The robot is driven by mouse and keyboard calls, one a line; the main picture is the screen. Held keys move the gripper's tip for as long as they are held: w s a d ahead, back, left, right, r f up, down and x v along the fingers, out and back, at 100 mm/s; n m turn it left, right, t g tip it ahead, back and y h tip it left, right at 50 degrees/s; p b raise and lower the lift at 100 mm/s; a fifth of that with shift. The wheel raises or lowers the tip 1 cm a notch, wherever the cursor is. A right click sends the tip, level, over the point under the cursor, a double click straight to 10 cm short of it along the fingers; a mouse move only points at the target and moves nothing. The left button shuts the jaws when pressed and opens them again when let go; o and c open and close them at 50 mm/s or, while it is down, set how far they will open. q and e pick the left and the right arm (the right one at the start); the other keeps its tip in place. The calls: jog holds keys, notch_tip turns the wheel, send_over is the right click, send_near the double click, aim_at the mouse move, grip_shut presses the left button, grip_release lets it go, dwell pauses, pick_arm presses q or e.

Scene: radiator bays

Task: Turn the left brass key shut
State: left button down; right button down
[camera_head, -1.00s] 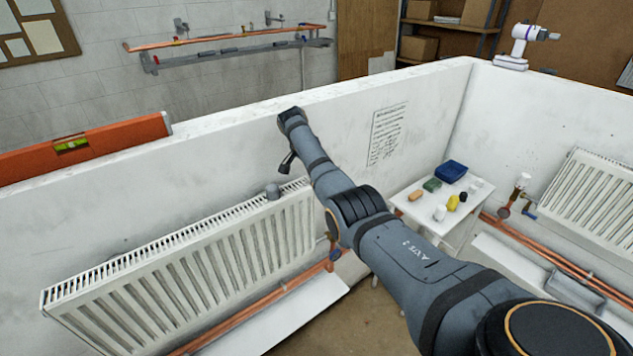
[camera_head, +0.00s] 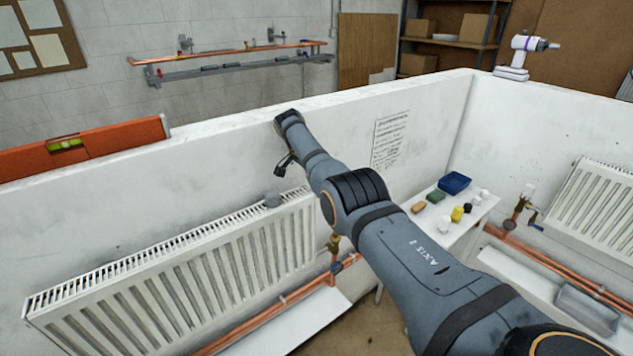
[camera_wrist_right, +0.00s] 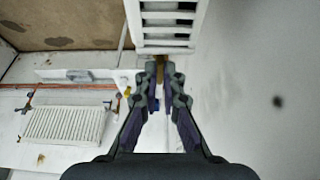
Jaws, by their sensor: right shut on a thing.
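In the right wrist view, my right gripper (camera_wrist_right: 161,78) has its dark fingertips closed on a small brass key (camera_wrist_right: 160,64). The key is at the end of a white slotted radiator (camera_wrist_right: 168,28), and the fingers partly cover it. In the head view, the left radiator (camera_head: 180,270) hangs along the low white wall. A brass valve (camera_head: 334,243) shows below that end, close to the arm. My left gripper is in neither view.
A small white table with several items, including a blue tray (camera_head: 454,182), stands right of the arm. Another radiator (camera_head: 597,207) hangs on the right wall. An orange level (camera_head: 85,147) lies along the wall top at left. Copper pipes (camera_head: 275,307) run below the left radiator.

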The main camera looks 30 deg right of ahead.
jog(key=c, duration=1.8)
grip_release()
jog(key=shift+r, duration=0.1)
jog(key=v, duration=1.1)
jog(key=shift+a+r, duration=0.15)
jog(key=shift+r, duration=0.25)
